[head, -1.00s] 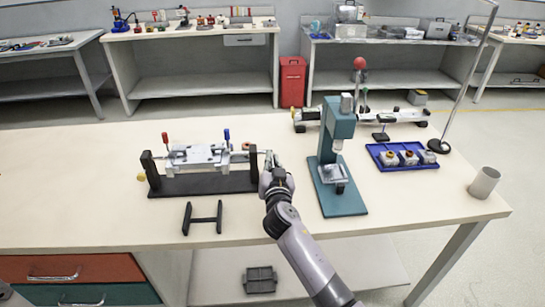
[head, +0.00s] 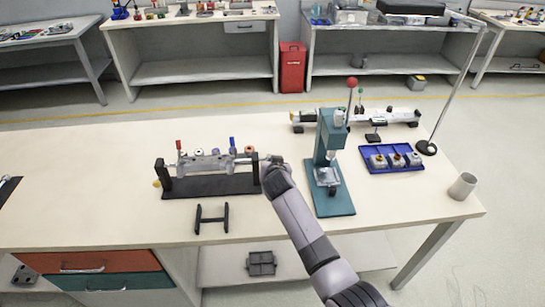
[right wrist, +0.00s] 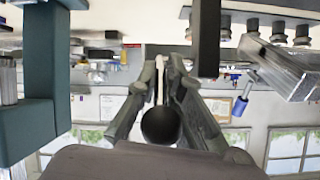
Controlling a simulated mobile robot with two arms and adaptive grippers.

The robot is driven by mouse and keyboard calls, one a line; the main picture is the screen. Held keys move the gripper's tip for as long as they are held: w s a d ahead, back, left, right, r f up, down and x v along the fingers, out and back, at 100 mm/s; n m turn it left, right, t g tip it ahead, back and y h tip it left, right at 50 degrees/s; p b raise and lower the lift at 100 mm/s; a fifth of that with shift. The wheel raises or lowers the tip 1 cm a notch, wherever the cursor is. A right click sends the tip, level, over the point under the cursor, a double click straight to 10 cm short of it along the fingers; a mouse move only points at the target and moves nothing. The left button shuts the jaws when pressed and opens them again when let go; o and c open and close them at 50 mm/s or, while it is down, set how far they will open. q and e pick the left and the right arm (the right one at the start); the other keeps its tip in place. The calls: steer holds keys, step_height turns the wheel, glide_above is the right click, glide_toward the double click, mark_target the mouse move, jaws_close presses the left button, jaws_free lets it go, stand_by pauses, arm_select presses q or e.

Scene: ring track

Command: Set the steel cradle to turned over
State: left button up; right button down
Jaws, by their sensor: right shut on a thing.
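The steel cradle (head: 208,163) hangs between the uprights of a black stand (head: 212,186) on the table. A red handle (head: 179,146) and a blue handle (head: 232,144) stick up from it. It also shows tilted at the right of the right wrist view (right wrist: 285,72). My right gripper (head: 270,162) is at the stand's right end. In the right wrist view its fingers (right wrist: 160,105) are shut on a black ball knob (right wrist: 160,126). The cradle's underside is hidden in the head view. My left gripper is not in view.
A teal press (head: 329,165) stands just right of my right arm. A small black H-shaped stand (head: 212,219) lies in front. A cup (head: 462,186) stands at the right edge. The table's left is mostly clear.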

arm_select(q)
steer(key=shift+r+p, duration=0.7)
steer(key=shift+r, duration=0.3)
